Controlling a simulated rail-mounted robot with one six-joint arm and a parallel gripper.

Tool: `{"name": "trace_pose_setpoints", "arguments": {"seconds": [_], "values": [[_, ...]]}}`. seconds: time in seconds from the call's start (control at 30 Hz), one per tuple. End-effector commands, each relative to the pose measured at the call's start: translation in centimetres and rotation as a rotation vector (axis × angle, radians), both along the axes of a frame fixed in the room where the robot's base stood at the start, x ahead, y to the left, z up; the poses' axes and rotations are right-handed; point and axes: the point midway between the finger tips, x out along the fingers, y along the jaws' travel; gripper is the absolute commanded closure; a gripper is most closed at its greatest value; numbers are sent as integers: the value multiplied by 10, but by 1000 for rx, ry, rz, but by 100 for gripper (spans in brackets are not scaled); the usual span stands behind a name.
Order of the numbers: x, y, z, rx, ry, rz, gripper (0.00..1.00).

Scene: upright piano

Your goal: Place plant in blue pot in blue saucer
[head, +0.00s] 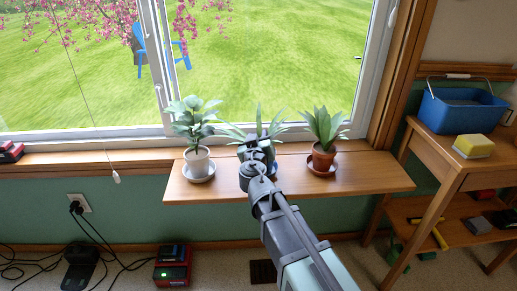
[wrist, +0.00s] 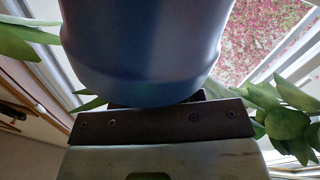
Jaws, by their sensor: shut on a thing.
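The plant in the blue pot (head: 259,127) is at the middle of the wooden shelf in the head view, with its long green leaves showing above my gripper (head: 256,166). Its blue pot (wrist: 145,45) fills the top of the wrist view. My gripper is shut on this pot, which looks roughly upright. My arm hides most of the pot in the head view. The area under the pot is largely covered by my arm and gripper. I cannot clearly make out the blue saucer, or tell whether the pot touches it.
A plant in a terracotta pot (head: 323,159) stands on a saucer to the right. The window (head: 270,70) is close behind. The shelf's right end (head: 375,181) is clear.

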Motion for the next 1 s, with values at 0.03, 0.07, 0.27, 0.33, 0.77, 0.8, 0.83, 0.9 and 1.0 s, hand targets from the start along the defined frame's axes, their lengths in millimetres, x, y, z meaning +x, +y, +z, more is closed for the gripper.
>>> {"name": "trace_pose_setpoints", "arguments": {"seconds": [0.03,0.07,0.27,0.33,0.77,0.8,0.83,0.9,1.0], "values": [[0,0,2,0,0,0,100],[0,0,3,0,0,0,100],[0,0,-2,0,0,0,100],[0,0,-1,0,0,0,57],[0,0,4,0,0,0,39],[-2,0,5,0,0,0,39],[-7,0,3,0,0,1,39],[-19,0,3,0,0,0,39],[-42,1,3,0,0,2,39]]}}
